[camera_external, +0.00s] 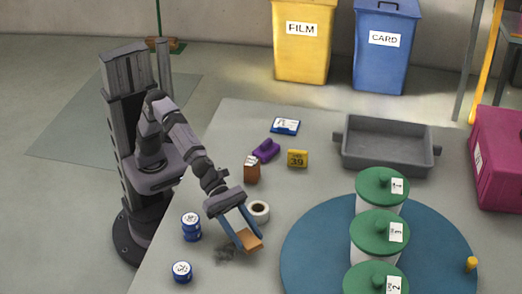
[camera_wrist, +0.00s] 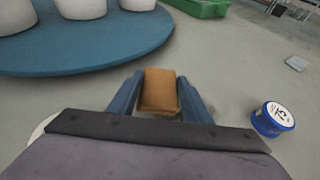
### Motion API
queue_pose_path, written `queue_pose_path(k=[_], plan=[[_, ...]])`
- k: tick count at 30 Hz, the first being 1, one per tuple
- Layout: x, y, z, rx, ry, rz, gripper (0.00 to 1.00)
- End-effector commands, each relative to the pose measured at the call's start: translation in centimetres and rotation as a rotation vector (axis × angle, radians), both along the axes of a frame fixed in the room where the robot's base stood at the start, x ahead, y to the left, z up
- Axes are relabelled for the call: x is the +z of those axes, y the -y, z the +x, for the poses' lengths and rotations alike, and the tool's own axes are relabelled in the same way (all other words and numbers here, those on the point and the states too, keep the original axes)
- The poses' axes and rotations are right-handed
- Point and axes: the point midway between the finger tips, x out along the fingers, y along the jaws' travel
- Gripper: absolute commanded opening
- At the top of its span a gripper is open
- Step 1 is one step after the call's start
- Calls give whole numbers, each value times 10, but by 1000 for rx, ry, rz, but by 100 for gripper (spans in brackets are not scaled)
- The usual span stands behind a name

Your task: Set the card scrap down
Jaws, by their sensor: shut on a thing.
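The card scrap (camera_external: 249,240) is a small brown-orange block held between the blue fingers of my gripper (camera_external: 243,234). In the wrist view the scrap (camera_wrist: 159,90) sits between the two blue fingertips (camera_wrist: 158,92), which press on its sides. My gripper is low over the grey table, left of the blue turntable. A dark smudge lies on the table just left of the scrap in the external view. I cannot tell whether the scrap touches the table. The blue bin labelled CARD (camera_external: 384,50) stands on the floor at the back.
Green-lidded white pots (camera_external: 377,236) stand on the blue turntable (camera_external: 310,250). A tape roll (camera_external: 259,211) lies behind my gripper; blue tins (camera_external: 191,228) (camera_external: 182,272) stand left. A grey tray (camera_external: 388,160), brown box (camera_external: 252,170), purple thing (camera_external: 266,150) and yellow block (camera_external: 297,158) are farther back.

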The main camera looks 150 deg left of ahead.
Motion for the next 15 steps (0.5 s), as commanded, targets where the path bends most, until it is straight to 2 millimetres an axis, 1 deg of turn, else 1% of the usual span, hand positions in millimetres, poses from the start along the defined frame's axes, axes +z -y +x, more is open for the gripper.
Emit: queue_pose_path(k=[1,6,9,15], plan=[[-11,0,0,0,0,0,23],[-27,0,0,0,0,0,23],[-30,0,0,0,0,0,23],[-28,0,0,0,0,0,23]])
